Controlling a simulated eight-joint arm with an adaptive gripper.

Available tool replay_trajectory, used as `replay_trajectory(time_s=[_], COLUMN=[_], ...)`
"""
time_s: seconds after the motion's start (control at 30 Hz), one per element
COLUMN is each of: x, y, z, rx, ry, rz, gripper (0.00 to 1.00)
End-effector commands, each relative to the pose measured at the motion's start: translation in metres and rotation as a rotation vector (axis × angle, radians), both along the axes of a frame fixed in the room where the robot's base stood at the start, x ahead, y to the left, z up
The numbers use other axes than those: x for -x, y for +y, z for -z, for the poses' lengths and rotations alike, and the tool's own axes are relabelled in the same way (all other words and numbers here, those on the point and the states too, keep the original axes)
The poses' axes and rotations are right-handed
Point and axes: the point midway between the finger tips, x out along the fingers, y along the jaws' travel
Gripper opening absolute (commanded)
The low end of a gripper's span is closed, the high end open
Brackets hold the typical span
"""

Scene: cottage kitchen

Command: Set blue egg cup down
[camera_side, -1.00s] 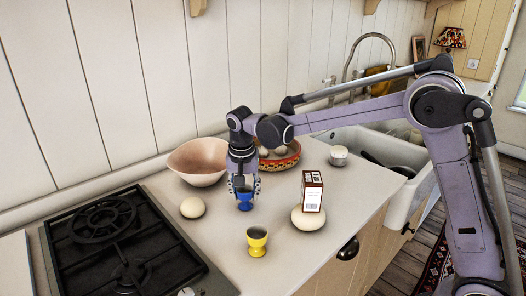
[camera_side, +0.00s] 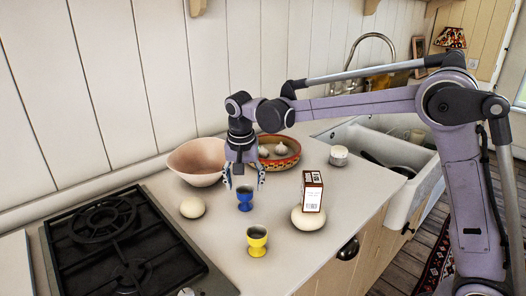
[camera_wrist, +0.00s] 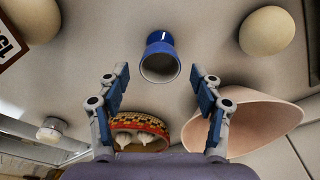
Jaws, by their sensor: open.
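The blue egg cup (camera_side: 244,199) stands upright and empty on the pale countertop (camera_side: 290,260) in the side view. In the wrist view the blue egg cup (camera_wrist: 160,58) lies just beyond the fingertips, midway between them. My gripper (camera_side: 244,180) is open and empty, right above the cup, with its fingers spread wide. In the wrist view both fingers of my gripper (camera_wrist: 160,82) are apart and clear of the cup.
A yellow egg cup (camera_side: 257,241) stands in front. A pale egg (camera_side: 192,207) lies at left, near the black hob (camera_side: 120,245). A pinkish bowl (camera_side: 195,163) and a patterned bowl (camera_side: 291,161) with garlic-like bulbs stand behind.

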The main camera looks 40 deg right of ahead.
Motion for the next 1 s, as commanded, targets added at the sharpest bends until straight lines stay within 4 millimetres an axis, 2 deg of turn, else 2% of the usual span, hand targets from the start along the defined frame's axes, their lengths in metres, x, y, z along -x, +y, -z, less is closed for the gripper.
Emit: replay_trajectory(time_s=[0.2,0.43,0.6,1.0], x=[0.005,0.008,0.009,0.012], y=[0.005,0.008,0.009,0.006], z=[-0.044,-0.074,-0.083,-0.086], rx=[0.0,0.0,0.0,0.003], ry=[0.0,0.0,0.0,-0.002], rz=[-0.002,-0.001,0.0,-0.004], gripper=[0.66,0.66,0.66,0.66])
